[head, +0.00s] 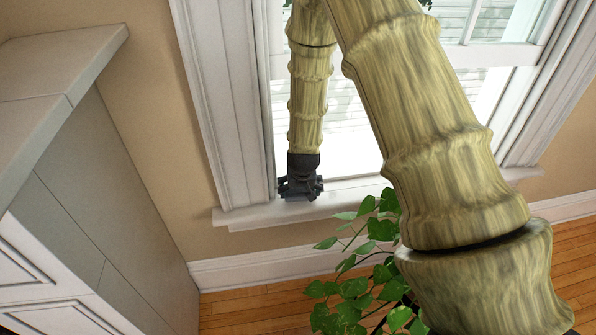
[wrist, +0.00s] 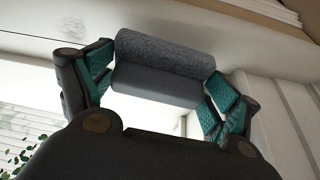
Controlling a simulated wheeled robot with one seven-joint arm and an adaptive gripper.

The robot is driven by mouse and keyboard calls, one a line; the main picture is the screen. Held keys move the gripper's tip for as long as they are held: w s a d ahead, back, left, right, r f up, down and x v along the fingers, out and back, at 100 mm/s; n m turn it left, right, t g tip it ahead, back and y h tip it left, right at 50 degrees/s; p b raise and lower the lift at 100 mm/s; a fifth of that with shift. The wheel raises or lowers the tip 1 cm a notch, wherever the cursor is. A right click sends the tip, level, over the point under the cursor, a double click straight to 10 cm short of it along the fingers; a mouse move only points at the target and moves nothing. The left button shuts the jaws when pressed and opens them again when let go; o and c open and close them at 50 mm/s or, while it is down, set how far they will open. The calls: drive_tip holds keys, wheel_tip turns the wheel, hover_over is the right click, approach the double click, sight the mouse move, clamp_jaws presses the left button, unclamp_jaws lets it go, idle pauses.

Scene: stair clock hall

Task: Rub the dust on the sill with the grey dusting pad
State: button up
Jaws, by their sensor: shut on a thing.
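My gripper (head: 300,188) is low at the left end of the white window sill (head: 250,215). In the head view the gripper hides the pad.
A white window frame (head: 212,90) rises left of the gripper. A leafy green plant (head: 365,285) stands below the sill, partly behind my arm. A grey and white cabinet (head: 85,180) is at the left. The visible sill right of the gripper looks clear.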

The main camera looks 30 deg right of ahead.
wheel_tip(320, 180, up, 2)
drive_tip(key=shift+s+d+r+p, duration=0.1)
drive_tip(key=shift+s+r+p, duration=0.1)
drive_tip(key=shift+p, duration=0.45)
wheel_tip(320, 180, up, 4)
drive_tip(key=p, duration=0.3)
drive_tip(key=shift+w, duration=0.15)
drive_tip(key=shift+f, duration=0.1)
drive_tip(key=shift+d+p, duration=0.1)
drive_tip(key=shift+p, duration=0.25)
